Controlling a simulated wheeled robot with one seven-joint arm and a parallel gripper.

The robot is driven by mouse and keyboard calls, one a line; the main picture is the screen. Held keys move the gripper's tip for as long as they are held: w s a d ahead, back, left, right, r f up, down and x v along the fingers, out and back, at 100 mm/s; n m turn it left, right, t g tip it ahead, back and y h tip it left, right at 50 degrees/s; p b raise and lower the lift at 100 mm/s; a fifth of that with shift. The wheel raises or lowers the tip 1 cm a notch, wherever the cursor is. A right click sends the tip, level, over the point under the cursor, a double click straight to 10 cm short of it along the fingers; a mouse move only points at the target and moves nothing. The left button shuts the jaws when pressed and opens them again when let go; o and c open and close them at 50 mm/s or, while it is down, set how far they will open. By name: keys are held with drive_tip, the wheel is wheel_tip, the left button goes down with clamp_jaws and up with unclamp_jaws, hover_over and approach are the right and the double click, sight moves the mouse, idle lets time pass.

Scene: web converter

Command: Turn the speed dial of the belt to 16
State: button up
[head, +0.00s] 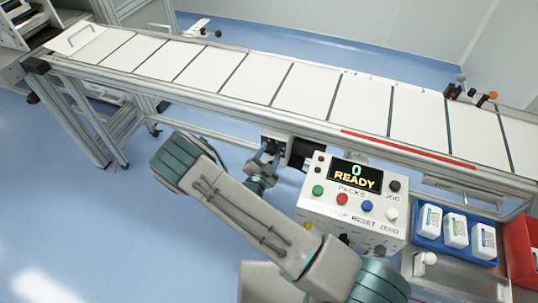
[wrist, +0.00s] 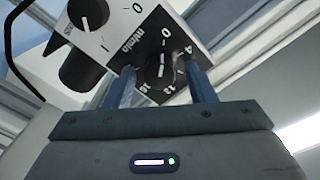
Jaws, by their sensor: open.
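The speed dial (wrist: 160,72) is a round black knob on a dark plate marked "m/min" in the wrist view. Numbers ring it, with a 0 at the top and others at the right and below. A small white mark on the dial points up, toward the 0. My gripper (wrist: 161,74) is open, with one finger on each side of the dial. I cannot tell whether the fingers touch it. In the head view, my arm reaches under the belt (head: 205,70), and the dial is not visible there.
Another black knob (wrist: 88,12) with 0 and I marks sits up and left of the dial, near a black cylinder (wrist: 80,68). The control box (head: 350,205) shows "0 READY". A blue tray (head: 455,255) with white bottles and a red bin (head: 520,250) stand at the right.

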drive_tip(key=c, duration=1)
